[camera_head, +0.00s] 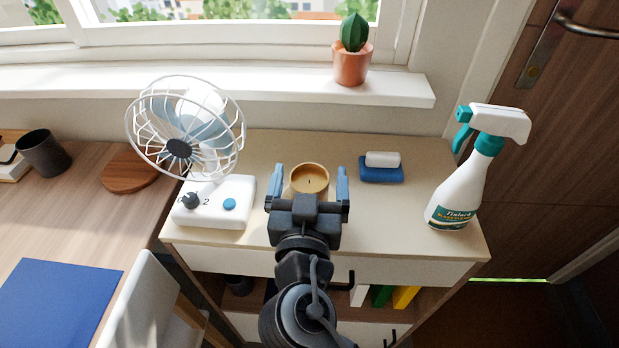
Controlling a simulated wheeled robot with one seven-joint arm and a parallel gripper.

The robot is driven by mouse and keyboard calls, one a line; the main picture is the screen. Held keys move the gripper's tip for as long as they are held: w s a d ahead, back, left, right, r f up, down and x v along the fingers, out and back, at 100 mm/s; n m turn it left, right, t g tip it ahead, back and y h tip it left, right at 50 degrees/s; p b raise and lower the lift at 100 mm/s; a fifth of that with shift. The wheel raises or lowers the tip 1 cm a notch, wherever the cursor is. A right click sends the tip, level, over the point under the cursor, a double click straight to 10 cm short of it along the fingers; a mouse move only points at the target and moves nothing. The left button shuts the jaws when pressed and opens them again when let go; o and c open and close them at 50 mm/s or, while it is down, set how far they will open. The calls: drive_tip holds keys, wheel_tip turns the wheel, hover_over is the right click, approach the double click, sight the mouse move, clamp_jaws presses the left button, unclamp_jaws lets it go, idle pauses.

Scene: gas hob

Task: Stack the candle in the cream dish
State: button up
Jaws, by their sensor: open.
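The candle (309,184) is a round tan piece with a darker rim and a small dark wick in its middle. It stands on the pale top of the low cabinet. My gripper (310,171) is open, with one blue-grey finger to the left of the candle and one to the right. Gaps show between the candle and both fingers. The gripper body hides the near side and base of the candle. I cannot make out a separate cream dish in this view.
A blue block with a white piece on top (382,168) lies right of the gripper. A spray bottle (462,185) stands at the right edge. A white fan (212,200) stands left. A potted cactus (352,65) is on the sill. Bare cabinet top (400,220) lies front right.

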drive_tip(key=shift+r+p, duration=0.85)
drive_tip(key=shift+p, duration=0.1)
drive_tip(key=s+b, duration=0.2)
drive_tip(key=s, duration=1)
drive_tip(key=shift+a+f+b, duration=0.2)
drive_tip(key=shift+f+b, duration=0.1)
drive_tip(key=shift+b, duration=0.1)
drive_tip(key=shift+f, duration=0.1)
drive_tip(key=s+d+f+n+g+y, duration=0.35)
drive_tip(key=s+d+f, duration=0.45)
drive_tip(key=d+f, duration=0.35)
drive_tip(key=s+d+r+m+h, duration=0.1)
drive_tip(key=s+d+r, duration=0.3)
drive_tip(key=s+d, duration=0.2)
drive_tip(key=s+d+r+m+h, duration=0.2)
drive_tip(key=s+d+r, duration=0.2)
drive_tip(key=s, duration=0.7)
drive_tip(key=shift+s+d+r, duration=0.15)
drive_tip(key=shift+d+r, duration=0.2)
drive_tip(key=shift+d, duration=0.55)
